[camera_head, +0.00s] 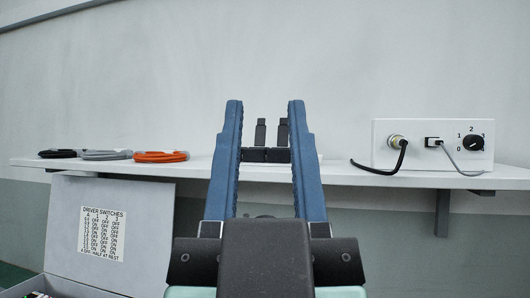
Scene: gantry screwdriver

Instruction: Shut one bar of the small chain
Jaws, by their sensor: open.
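My gripper (265,103) reaches forward from the bottom centre, its two long blue fingers wide apart with nothing held between them. In the gap between the fingers, farther off at the shelf, two dark upright bars (260,132) (283,132) stand on a row of low black blocks (253,155). Both bars look upright. The fingers hide the sides of this row, and I cannot tell whether it is the small chain. No other chain is clear in view.
A white shelf (345,177) runs along the wall. Black (58,153), grey (105,155) and orange (160,156) cable coils lie left. A white box (432,130) with two plugged cables and a knob (473,143) stands right. A labelled grey lid (110,225) stands open below left.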

